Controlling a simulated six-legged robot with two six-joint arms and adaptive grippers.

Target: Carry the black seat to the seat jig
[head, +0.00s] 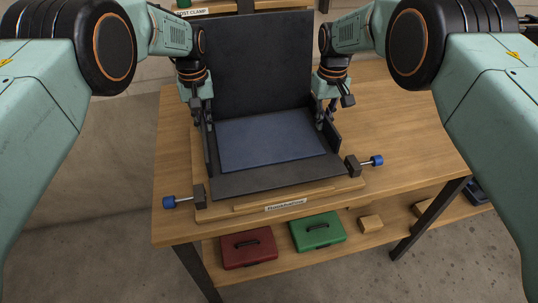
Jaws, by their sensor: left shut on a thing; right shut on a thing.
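The black seat (250,65) has a tall upright back panel, a dark base and low side plates, with a dark blue panel (270,140) lying inside. It is at or over a wooden jig board (235,206) on the table, with a small label at the front that is too small to read surely. I cannot tell if the seat touches the board. My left gripper (206,118) is shut on the seat's left side. My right gripper (325,120) is shut on its right side. The fingertips are partly hidden against the dark seat.
Blue-knobbed clamps stand at the board's front left (185,200) and right (365,165). The wooden table (410,125) is clear to the right. A red case (248,247), a green case (317,231) and wooden blocks (370,223) lie on the lower shelf. A "POST CLAMP" sign (191,12) is behind.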

